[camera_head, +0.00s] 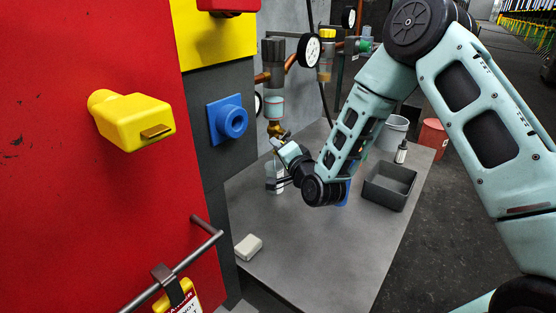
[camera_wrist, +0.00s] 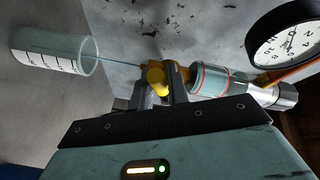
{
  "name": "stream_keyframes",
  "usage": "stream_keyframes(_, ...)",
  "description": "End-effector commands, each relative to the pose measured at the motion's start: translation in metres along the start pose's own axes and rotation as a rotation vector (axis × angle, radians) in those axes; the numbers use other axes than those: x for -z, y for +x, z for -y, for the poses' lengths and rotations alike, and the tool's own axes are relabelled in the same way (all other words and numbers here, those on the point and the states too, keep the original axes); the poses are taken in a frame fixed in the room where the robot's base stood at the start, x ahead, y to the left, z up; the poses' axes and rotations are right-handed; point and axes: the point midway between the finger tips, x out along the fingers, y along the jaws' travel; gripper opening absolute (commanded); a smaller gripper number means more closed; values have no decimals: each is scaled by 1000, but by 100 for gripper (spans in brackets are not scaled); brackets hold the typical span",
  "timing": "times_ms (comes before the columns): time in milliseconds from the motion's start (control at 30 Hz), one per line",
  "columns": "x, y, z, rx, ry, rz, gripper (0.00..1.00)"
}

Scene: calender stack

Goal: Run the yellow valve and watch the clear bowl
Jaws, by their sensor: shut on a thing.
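The yellow valve (camera_wrist: 156,77) sits under the clear bowl (camera_wrist: 208,81). My gripper (camera_wrist: 160,92) is shut on the valve's yellow handle; the fingers partly hide the valve. A thin stream runs from the valve into a clear cup with black graduation marks (camera_wrist: 58,50). In the head view, the bowl (camera_head: 275,108) hangs over the brass-yellow valve (camera_head: 275,129), with my gripper (camera_head: 279,147) at it. The cup (camera_head: 272,172) stands below on the table, partly hidden by my gripper.
A white-faced gauge (camera_head: 308,50) is close beside the bowl. A pale block (camera_head: 248,247) lies at the near left. The table's (camera_head: 325,250) front middle is clear.

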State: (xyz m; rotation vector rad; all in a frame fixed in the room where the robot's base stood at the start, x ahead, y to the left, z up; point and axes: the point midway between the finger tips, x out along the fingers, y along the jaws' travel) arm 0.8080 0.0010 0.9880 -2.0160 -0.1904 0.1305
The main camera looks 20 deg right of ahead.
Motion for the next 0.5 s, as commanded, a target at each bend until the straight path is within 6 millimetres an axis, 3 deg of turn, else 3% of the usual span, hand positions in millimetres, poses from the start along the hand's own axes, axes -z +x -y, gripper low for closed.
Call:
stream_keyframes(33, -3, 0, -11, 6, -27, -6, 0)
stream_keyframes(500, 0, 1, -14, 59, -164, -34, 0)
